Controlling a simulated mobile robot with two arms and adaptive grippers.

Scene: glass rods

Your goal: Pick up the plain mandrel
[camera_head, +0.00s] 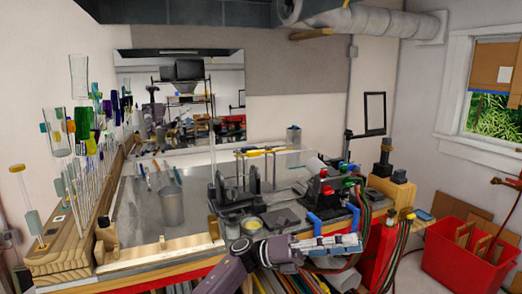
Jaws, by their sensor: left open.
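My left gripper (333,219) is at the front edge of the workbench, right of centre. Its two blue fingers point up and away, spread apart, with nothing seen between them. I cannot single out the plain mandrel. Thin rods lie across a small rack (262,151) at the back of the bench, well beyond the gripper. Several thin tools or rods stand in and around a grey metal cup (171,206) left of centre. They are too small to tell apart. My right gripper is not in view.
A wooden holder (62,262) with upright glass rods stands on the left. A black torch fixture (232,190) is mid-bench. Red and green knobs (325,190) and hoses are close to the left gripper. A red bin (462,262) stands on the floor at right.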

